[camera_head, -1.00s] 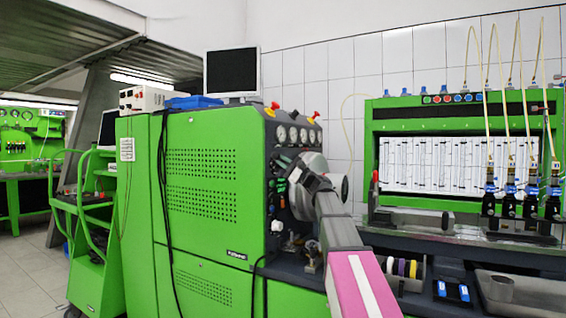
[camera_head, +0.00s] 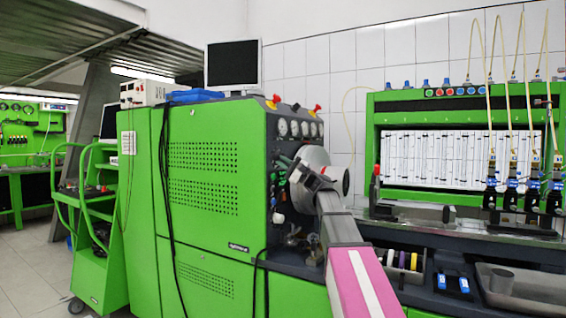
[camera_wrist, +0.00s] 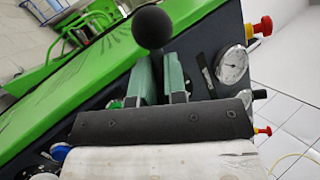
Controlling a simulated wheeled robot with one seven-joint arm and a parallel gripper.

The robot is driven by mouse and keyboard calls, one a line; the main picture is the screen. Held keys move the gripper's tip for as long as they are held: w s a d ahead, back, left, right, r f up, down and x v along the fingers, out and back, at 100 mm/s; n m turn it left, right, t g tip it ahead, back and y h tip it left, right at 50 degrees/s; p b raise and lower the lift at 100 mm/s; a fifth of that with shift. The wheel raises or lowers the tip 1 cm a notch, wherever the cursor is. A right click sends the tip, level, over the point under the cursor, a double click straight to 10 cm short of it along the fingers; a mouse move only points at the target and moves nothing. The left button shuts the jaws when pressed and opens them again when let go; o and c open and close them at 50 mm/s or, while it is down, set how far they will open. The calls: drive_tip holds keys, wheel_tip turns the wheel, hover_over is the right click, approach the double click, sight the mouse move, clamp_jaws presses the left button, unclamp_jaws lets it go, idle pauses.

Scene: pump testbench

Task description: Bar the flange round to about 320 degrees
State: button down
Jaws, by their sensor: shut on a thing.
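The silver-grey flange (camera_head: 316,158) is a round metal disc on the right end of the green test bench, partly hidden by my arm. My gripper (camera_wrist: 158,72) is in front of it. In the wrist view its two greenish fingers are close together, shut on a bar that is mostly hidden between them. A black ball knob (camera_wrist: 151,27) shows just beyond the fingertips. In the head view the fingers are small and the grip is hard to make out. No angle marking on the flange can be read.
The green bench cabinet (camera_head: 205,165) fills the left of the arm. Gauges (camera_wrist: 232,65) and red-and-yellow knobs (camera_wrist: 262,26) are close to the right of my gripper. A green injector rack (camera_head: 460,195) stands at the right. A floor aisle (camera_head: 35,260) is free at far left.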

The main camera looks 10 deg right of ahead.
sight(274, 158)
drive_tip(key=shift+f, duration=0.1)
drive_tip(key=shift+f, duration=0.15)
drive_tip(key=shift+s+a, duration=0.15)
drive_tip(key=shift+s, duration=0.05)
idle(0.3)
drive_tip(key=shift+s+a+r, duration=0.35)
drive_tip(key=shift+s+a, duration=0.2)
drive_tip(key=shift+s, duration=0.25)
drive_tip(key=shift+s+a+r, duration=0.4)
drive_tip(key=shift+s+a, duration=0.2)
drive_tip(key=shift+s, duration=0.15)
drive_tip(key=shift+s+a+r, duration=0.35)
drive_tip(key=shift+s+a, duration=0.2)
drive_tip(key=shift+s, duration=0.25)
